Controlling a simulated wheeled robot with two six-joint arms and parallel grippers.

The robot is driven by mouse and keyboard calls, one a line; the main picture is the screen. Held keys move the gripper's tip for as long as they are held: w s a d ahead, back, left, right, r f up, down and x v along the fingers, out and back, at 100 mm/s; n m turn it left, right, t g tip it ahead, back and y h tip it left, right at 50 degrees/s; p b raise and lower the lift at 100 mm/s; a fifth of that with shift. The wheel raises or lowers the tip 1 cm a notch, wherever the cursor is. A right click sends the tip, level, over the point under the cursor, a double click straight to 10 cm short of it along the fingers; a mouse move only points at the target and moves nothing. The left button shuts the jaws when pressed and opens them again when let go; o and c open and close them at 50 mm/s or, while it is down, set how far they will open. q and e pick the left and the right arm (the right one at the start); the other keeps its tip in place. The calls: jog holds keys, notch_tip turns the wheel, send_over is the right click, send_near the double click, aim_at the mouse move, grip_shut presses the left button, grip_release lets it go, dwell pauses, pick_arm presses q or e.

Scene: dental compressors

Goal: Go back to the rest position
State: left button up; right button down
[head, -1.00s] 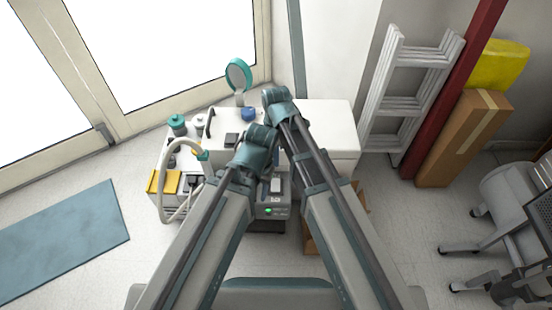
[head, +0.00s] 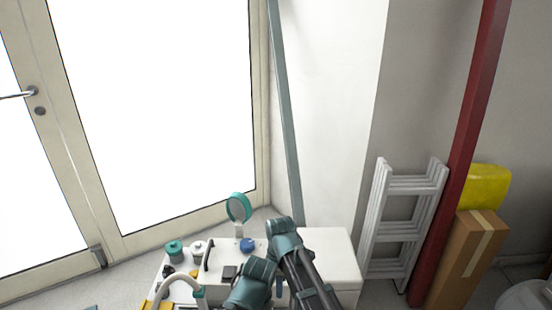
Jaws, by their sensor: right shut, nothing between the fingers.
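Both my arms come up from the bottom edge in the head view, with their teal joints in front of the white cabinet top. My right gripper (head: 279,287) is mostly hidden among the arm links near the bottom edge; it is shut and empty. My left gripper does not show; only the teal joint of that arm is in view at the bottom middle.
A white cabinet (head: 335,246) is behind my arms. Beside it stand a round teal-rimmed mirror (head: 239,208), a blue knob (head: 247,245) and a teal-capped bottle (head: 174,250). A white folded ladder (head: 405,220), red post (head: 462,150) and cardboard box (head: 466,258) stand right. Glass doors (head: 150,110) fill the left.

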jog(key=s+d+m+t, duration=0.1)
jog(key=s+d+m, duration=0.2)
jog(key=d+m, duration=0.5)
jog(key=s+d+m+t, duration=0.1)
jog(key=s+d+m, duration=0.3)
jog(key=d+m, duration=0.45)
jog(key=s+a+n+g+h, duration=0.1)
jog(key=s+a+n, duration=0.35)
jog(key=a, duration=0.75)
notch_tip(320, 180, up, 29)
jog(key=m+p, duration=0.1)
jog(key=p, duration=2.8)
jog(key=shift+s+d+r, duration=0.15)
jog(key=shift+s+d, duration=0.15)
jog(key=shift+s, duration=0.05)
